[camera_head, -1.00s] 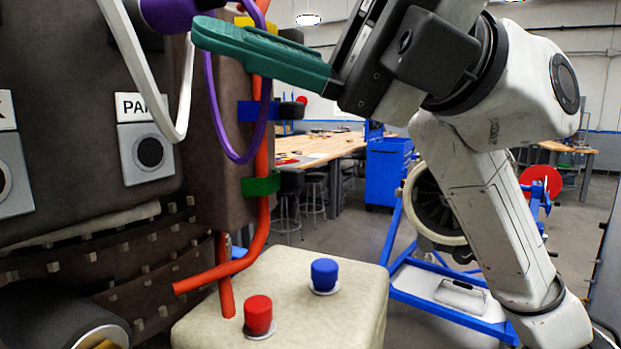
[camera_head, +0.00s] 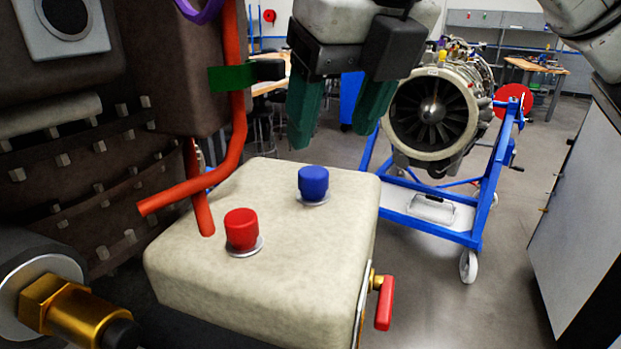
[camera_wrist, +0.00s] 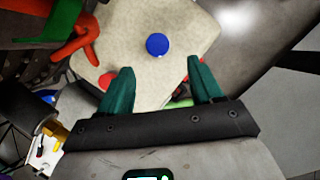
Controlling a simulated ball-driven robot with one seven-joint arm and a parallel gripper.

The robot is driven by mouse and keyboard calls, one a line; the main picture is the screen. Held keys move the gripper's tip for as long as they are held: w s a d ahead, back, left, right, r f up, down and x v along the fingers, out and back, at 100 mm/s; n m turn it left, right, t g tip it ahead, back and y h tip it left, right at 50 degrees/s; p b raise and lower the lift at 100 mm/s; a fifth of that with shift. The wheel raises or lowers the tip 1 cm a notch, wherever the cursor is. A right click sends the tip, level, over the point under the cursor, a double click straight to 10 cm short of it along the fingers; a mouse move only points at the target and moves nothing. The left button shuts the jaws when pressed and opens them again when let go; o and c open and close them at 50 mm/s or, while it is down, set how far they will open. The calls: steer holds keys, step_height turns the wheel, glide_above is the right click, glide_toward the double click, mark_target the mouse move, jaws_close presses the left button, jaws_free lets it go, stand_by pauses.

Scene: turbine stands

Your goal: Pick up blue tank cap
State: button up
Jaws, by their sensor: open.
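The blue tank cap (camera_head: 313,184) stands upright on a pale ring on top of the beige tank (camera_head: 190,275). In the wrist view the blue cap (camera_wrist: 157,44) shows from above, beyond the fingertips and roughly midway between them. My gripper (camera_head: 333,140) has green fingers pointing down, spread apart and empty, above and slightly behind the cap in the head view. My gripper also shows in the wrist view (camera_wrist: 160,76). A red cap (camera_head: 242,230) stands on the tank to the left of the blue one.
A red-handled valve (camera_head: 384,303) sticks out of the tank's right side. A turbine (camera_head: 433,115) on a blue stand (camera_head: 485,205) is behind right. Open floor lies between.

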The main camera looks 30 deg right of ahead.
mark_target(314, 172)
steer(key=shift+w+p+x, duration=0.2)
steer(key=shift+p+x, duration=0.45)
steer(key=shift+x, duration=3.25)
steer(key=shift+r, duration=0.1)
steer(key=shift+c, duration=0.4)
steer(key=c, duration=1)
